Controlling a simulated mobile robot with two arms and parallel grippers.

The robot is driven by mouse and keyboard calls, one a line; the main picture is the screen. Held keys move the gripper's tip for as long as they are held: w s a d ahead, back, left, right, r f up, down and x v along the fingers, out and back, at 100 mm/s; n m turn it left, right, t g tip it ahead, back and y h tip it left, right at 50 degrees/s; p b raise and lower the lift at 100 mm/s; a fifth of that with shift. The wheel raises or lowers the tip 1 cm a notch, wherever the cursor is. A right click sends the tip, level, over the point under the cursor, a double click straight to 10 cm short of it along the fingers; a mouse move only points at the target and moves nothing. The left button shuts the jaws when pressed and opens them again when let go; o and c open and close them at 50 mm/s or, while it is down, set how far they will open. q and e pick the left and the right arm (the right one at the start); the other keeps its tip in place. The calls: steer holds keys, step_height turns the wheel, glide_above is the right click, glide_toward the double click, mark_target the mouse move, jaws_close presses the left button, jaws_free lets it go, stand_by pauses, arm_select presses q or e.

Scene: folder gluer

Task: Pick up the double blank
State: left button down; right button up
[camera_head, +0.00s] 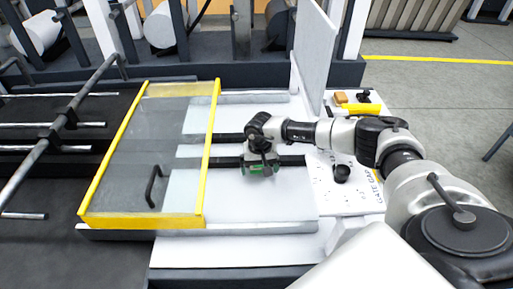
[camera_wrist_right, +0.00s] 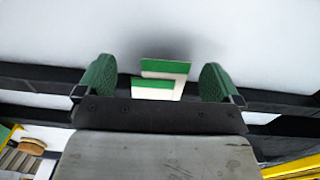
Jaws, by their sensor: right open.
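The double blank (camera_wrist_right: 168,68) shows in the right wrist view as two overlapping, offset pieces in green and cream. It lies over the white bed, across the dark belt strip, between the fingers of my right gripper (camera_wrist_right: 155,82). The green-padded fingers are wide apart, with a gap on each side of the blank. In the head view my right gripper (camera_head: 261,165) is low over the white bed, beside the yellow-framed guard. There the blank cannot be told apart from the green of the gripper. My left gripper is not in view.
The clear guard with a yellow frame (camera_head: 213,130) and black handle stands left of my right gripper. A white upright panel (camera_head: 312,52) rises behind it. A side panel (camera_head: 350,193) with a black knob lies right, under my arm. The front white bed (camera_head: 240,205) is clear.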

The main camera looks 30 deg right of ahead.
steer(key=c, duration=1)
